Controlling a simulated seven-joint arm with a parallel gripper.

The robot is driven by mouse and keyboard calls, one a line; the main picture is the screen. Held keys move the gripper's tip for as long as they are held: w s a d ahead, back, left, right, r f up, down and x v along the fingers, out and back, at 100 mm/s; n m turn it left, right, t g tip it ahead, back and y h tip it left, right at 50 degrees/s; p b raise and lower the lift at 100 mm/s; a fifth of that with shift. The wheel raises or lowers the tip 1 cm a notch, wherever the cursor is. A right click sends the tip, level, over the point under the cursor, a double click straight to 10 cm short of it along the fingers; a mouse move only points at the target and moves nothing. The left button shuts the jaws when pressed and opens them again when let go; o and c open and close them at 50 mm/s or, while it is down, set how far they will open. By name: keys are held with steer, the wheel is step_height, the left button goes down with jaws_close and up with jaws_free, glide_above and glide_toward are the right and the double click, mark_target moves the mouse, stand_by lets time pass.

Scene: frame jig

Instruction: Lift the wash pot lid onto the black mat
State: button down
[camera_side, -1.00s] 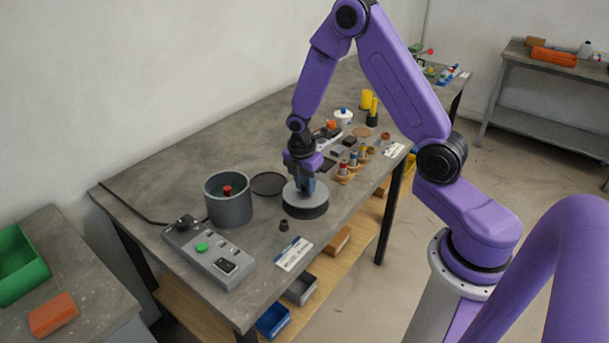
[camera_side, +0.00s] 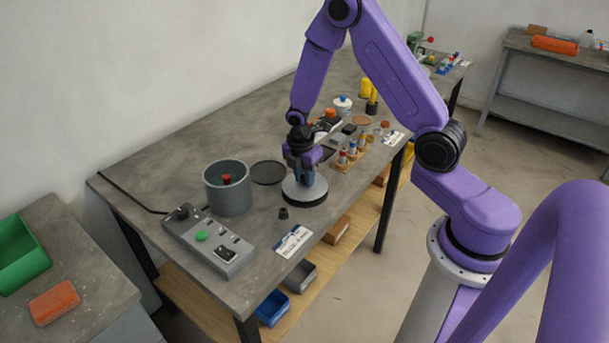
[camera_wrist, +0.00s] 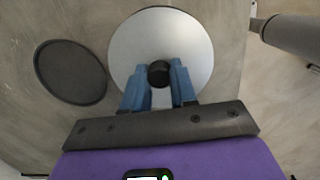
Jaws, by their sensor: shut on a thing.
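The wash pot lid is a round silver-grey disc (camera_wrist: 135,45) with a black knob (camera_wrist: 159,73) at its middle. In the side view the lid (camera_side: 291,190) looks level, above a dark round base (camera_side: 304,203). I cannot tell whether a gap lies between them. My gripper (camera_wrist: 159,78) points down with its two blue fingers on either side of the knob, shut on it. In the side view my gripper (camera_side: 306,182) partly covers the lid and knob. The black mat, a flat dark disc (camera_side: 268,172), lies bare behind and left of the lid; it also shows in the wrist view (camera_wrist: 70,72).
A grey open pot (camera_side: 228,195) with a red-topped item inside stands left of the mat. A control box (camera_side: 208,245) with a green button is in front of it. A small black piece (camera_side: 283,213) and a label card (camera_side: 293,241) lie near the front edge. Several small bottles (camera_side: 348,154) stand right.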

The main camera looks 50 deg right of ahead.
steer(key=shift+f, duration=0.1)
stand_by(0.6)
steer(key=shift+f, duration=0.35)
steer(key=c, duration=0.7)
jaws_free()
steer(key=shift+o, duration=0.2)
steer(key=shift+r, duration=0.1)
steer(key=shift+r, duration=0.6)
